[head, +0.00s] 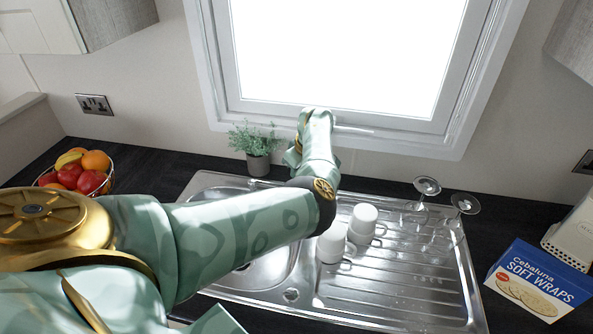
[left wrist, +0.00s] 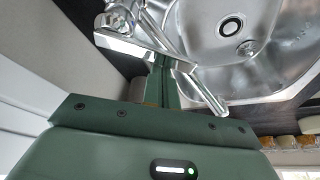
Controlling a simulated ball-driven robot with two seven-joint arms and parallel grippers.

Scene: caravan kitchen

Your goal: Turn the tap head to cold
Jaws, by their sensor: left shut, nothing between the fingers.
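The chrome tap (left wrist: 125,47) shows in the left wrist view, with its spout (left wrist: 203,92) slanting down to the right towards the sink bowl. My left gripper (left wrist: 164,68) is shut and empty, with its green fingers close beside the tap body and spout. I cannot tell whether they touch it. In the head view my left arm reaches across the sink to the window side and hides the tap and the fingertips. My right gripper is in neither view.
The steel sink (head: 405,290) has white mugs (head: 332,243) and upturned glasses (head: 427,187) on its drainer. A potted plant (head: 257,160) stands behind the bowl, below the window. A fruit bowl (head: 107,184) is at left and a wraps box (head: 538,281) at right.

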